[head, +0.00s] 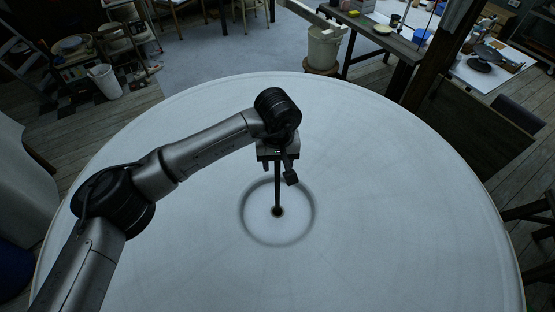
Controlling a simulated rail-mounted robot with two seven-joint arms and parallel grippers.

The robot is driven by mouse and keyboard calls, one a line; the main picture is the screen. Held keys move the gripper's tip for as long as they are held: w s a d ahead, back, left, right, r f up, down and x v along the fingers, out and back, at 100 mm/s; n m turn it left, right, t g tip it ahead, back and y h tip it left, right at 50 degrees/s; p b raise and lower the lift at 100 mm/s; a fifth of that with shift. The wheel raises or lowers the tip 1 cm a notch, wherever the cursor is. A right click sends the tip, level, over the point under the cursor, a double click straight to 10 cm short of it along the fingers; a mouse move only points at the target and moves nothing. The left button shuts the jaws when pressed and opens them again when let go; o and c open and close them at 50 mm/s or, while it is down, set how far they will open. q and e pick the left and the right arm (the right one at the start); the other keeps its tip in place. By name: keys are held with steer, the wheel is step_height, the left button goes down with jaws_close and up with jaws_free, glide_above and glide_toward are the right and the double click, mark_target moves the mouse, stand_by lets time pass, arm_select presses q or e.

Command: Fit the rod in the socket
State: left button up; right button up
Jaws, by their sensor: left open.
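A thin dark rod (277,190) stands upright near the middle of the round white table. Its lower end meets a small dark socket (278,212) at the centre of a grey ring (246,225) on the tabletop. I cannot tell how deep the rod sits in it. My left gripper (279,166) is above the socket at the rod's upper end and is open. The wrist hides the rod's top and part of the fingers. My right gripper is not in view.
The round white table (400,200) is otherwise bare, with free room on all sides of the ring. Beyond its far edge stand a white bucket (323,48) and a workbench (385,38). A wooden board (470,125) stands beyond the table's right edge.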

arm_select(q)
step_height(320, 180, up, 14)
steer(key=b, duration=0.1)
steer(key=shift+b, duration=0.4)
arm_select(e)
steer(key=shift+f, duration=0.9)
arm_select(q)
steer(key=shift+f, duration=0.1)
